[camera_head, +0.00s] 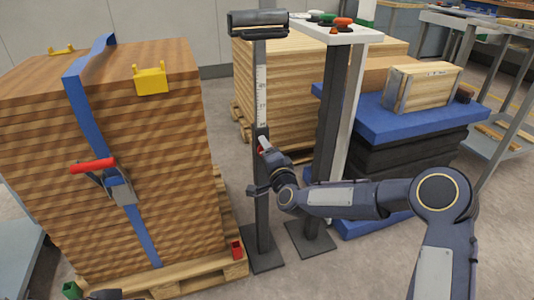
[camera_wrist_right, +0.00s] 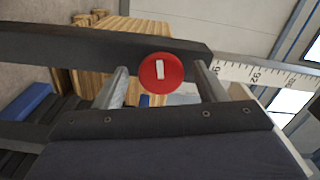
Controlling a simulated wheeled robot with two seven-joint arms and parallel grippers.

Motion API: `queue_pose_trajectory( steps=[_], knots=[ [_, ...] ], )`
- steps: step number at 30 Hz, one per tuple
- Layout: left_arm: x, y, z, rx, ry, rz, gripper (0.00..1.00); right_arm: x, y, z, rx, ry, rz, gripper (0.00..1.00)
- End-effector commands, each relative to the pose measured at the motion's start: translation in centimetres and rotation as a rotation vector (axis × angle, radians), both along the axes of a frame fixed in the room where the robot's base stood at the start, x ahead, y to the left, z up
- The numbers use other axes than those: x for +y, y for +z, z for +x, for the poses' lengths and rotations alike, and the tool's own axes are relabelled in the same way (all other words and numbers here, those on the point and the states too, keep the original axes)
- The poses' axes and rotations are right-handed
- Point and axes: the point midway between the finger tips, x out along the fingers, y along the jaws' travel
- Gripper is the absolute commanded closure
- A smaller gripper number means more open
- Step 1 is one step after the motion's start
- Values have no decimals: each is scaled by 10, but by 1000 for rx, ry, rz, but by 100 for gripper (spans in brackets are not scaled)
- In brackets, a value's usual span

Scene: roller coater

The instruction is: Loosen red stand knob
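The red stand knob (camera_head: 264,145) is on the dark upright stand (camera_head: 262,200), partly hidden by my right gripper in the head view. In the right wrist view the knob (camera_wrist_right: 160,73) is a round red disc with a white bar mark, nearly upright in the picture. My right gripper (camera_wrist_right: 163,78) has its two grey fingers on either side of the knob, with a visible gap on both sides. It is open and holds nothing. In the head view the right gripper (camera_head: 264,150) is close against the stand's post.
A strapped wood stack (camera_head: 150,130) on a pallet stands left of the stand, with a red-handled ratchet (camera_head: 93,166) on its blue strap. A second post carries a white shelf (camera_head: 325,34) just to the right. A blue-topped stack (camera_head: 440,112) stands behind my right arm.

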Motion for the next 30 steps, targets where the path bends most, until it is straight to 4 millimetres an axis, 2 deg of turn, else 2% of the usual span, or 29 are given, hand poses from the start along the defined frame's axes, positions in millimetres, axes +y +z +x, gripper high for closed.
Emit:
queue_pose_trajectory(
  steps=[8,21,30],
  knots=[
    [0,2,0,0,0,0,64,-2,2,-5,-1,0,0,36],
    [0,19,0,0,0,0,64,-22,1,-67,1,0,-1,36],
    [0,19,0,0,0,0,64,-24,0,-75,-1,0,0,36]
  ],
)
